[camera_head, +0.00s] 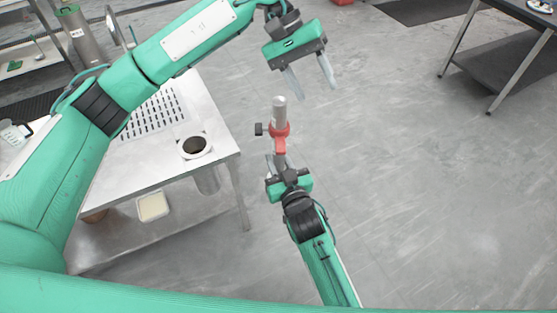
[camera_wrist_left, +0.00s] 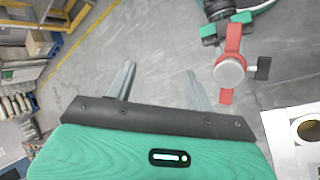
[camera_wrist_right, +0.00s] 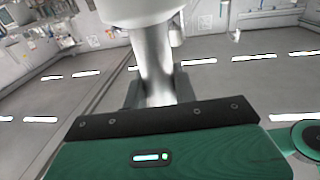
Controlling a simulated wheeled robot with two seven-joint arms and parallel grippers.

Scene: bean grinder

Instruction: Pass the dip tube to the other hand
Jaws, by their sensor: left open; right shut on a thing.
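The dip tube (camera_head: 280,108) has a grey cylindrical end, a red collar and handle, and a small black knob at its side. My right gripper (camera_head: 279,163) is shut on its lower part and holds it upright above the floor. In the left wrist view the tube (camera_wrist_left: 229,70) shows end-on, right of the fingers. In the right wrist view a pale, blurred shaft of the tube (camera_wrist_right: 157,60) stands between the fingers. My left gripper (camera_head: 311,91) is open and empty, above and slightly right of the tube's grey end, apart from it.
A metal table (camera_head: 215,150) with a perforated panel and a round dark opening (camera_head: 194,145) stands to the left. A pale tray (camera_head: 153,206) sits on its lower shelf. A dark-shelved table (camera_head: 500,70) is at the far right. The floor between is clear.

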